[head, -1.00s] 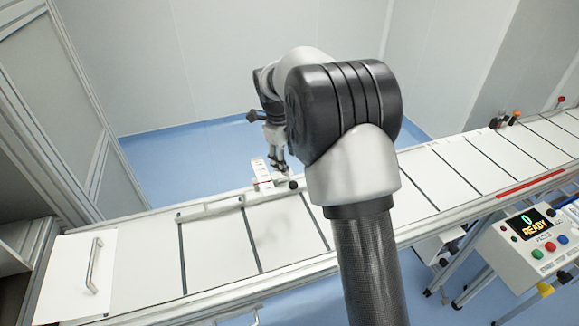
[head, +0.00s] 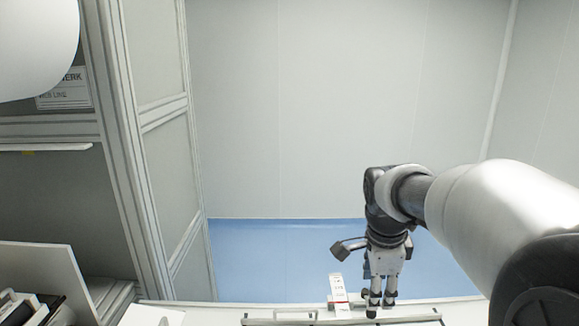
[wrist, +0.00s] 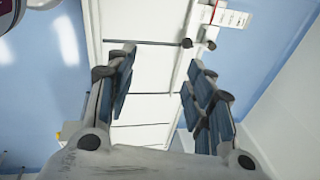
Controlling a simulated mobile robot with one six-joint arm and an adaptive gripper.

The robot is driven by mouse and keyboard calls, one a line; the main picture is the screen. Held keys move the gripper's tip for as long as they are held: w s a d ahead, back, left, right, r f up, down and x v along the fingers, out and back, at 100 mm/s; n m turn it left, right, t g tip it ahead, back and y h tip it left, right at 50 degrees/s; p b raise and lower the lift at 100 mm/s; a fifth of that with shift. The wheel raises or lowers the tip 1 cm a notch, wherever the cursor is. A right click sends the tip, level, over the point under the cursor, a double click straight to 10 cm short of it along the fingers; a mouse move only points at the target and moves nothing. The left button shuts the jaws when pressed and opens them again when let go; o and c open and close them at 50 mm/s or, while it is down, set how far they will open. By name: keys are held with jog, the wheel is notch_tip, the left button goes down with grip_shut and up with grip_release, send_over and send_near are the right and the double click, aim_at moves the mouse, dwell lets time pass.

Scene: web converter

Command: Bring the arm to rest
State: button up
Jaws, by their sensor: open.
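My arm reaches in from the lower right of the head view, and my gripper (head: 380,303) hangs down at its end, close to the rail at the bottom of the picture. In the wrist view my gripper (wrist: 160,68) has its two blue-padded fingers spread wide apart. Nothing is between the fingers; the white panelled bed (wrist: 142,85) of the line shows through the gap.
A white upright tag with a red mark (head: 338,290) stands just left of my gripper, and also shows in the wrist view (wrist: 230,17). A rail (head: 300,321) runs below. A grey-framed cabinet (head: 160,150) stands left; a bare wall (head: 350,100) is behind.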

jog(key=s+a+n+t, duration=0.1)
jog(key=s+a+n, duration=0.1)
jog(key=s+n, duration=0.7)
jog(key=s+a+n+t+y, duration=0.1)
jog(key=s+a+n, duration=0.1)
jog(key=s+n, duration=0.8)
jog(key=s, duration=0.5)
jog(key=shift+s+a+f, duration=0.15)
jog(key=shift+s, duration=0.25)
